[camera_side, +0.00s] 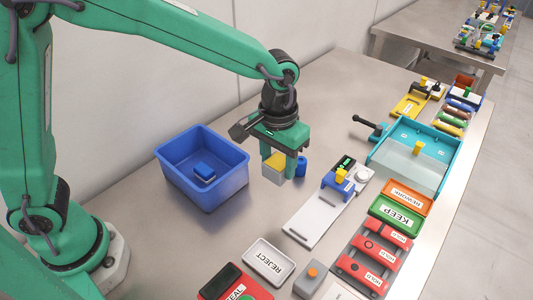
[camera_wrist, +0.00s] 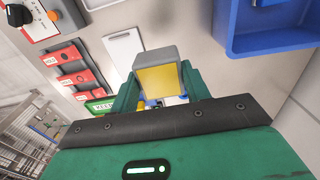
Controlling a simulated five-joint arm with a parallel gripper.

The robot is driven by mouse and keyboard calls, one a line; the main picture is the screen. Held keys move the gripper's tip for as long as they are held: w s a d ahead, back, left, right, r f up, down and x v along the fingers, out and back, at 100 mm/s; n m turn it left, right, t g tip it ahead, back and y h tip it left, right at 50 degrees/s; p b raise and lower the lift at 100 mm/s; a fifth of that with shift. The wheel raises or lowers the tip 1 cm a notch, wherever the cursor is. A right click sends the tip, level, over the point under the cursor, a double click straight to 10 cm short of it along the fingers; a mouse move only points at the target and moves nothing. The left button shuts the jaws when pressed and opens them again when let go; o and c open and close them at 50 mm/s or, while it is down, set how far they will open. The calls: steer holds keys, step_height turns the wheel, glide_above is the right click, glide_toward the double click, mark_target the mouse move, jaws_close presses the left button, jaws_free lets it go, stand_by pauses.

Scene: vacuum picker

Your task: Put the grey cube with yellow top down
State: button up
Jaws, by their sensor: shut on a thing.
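The grey cube with yellow top (camera_side: 274,166) is between the fingers of my gripper (camera_side: 278,164) in the side view. My gripper is shut on it. The cube is just right of the blue bin; I cannot tell whether its underside touches the table. In the wrist view the cube (camera_wrist: 158,76) shows its yellow face and a grey side between the two green fingers of my gripper (camera_wrist: 160,88).
A blue bin (camera_side: 237,174) holding a small blue block (camera_side: 203,172) stands to the left. A white REJECT tray (camera_side: 268,260), a white slide plate (camera_side: 312,220) and a green KEEP tray (camera_side: 396,213) lie nearer. Bare table surrounds the cube in front.

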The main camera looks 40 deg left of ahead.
steer(key=s+d+f, duration=0.2)
steer(key=s+d, duration=0.1)
steer(key=d, duration=0.3)
glide_above(289, 192)
step_height(289, 192, down, 6)
steer(key=shift+f, duration=0.25)
steer(key=shift+f, duration=0.15)
steer(key=shift+f, duration=1.9)
steer(key=shift+f, duration=0.1)
steer(key=o, duration=1.2)
